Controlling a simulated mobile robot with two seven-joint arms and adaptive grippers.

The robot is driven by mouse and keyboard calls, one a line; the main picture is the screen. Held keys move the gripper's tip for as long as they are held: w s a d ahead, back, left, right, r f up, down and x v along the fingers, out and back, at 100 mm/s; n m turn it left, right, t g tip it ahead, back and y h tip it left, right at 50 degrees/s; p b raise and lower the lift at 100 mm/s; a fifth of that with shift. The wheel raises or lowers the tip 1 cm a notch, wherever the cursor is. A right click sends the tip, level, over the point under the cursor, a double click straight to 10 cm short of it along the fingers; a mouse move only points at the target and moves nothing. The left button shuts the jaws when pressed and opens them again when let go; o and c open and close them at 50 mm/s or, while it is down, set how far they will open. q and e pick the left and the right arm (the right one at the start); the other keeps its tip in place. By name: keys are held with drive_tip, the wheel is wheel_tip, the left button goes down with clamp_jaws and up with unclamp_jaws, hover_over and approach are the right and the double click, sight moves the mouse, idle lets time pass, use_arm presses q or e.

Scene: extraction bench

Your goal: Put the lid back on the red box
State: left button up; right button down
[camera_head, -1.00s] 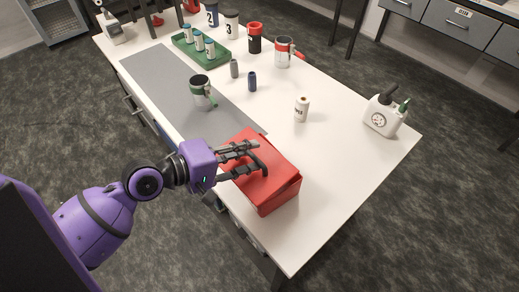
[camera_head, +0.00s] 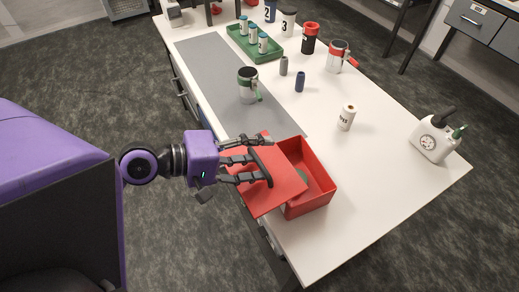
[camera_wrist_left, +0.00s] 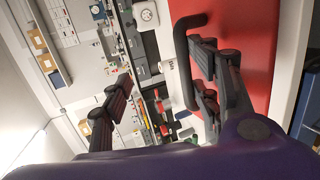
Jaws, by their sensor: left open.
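The red box (camera_head: 322,192) stands open near the front edge of the bench. Something small and grey-green shows inside it. Its red lid (camera_head: 276,198) is off to the left, tilted, partly overlapping the box's left side. A black bar handle (camera_head: 262,166) is on the lid. My left gripper (camera_head: 254,160) is at the handle with its fingers apart. In the left wrist view, the lid (camera_wrist_left: 248,40) and handle (camera_wrist_left: 183,62) are close to one finger of the open gripper (camera_wrist_left: 160,95). I cannot tell whether they touch. My right gripper is not in view.
A green-handled mug (camera_head: 247,86) stands on the grey mat (camera_head: 207,62). Bare bench top lies right of the box.

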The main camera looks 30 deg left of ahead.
use_arm(q)
drive_tip(key=o, duration=0.9)
drive_tip(key=shift+o, duration=0.2)
drive_tip(key=v, duration=1.2)
clamp_jaws()
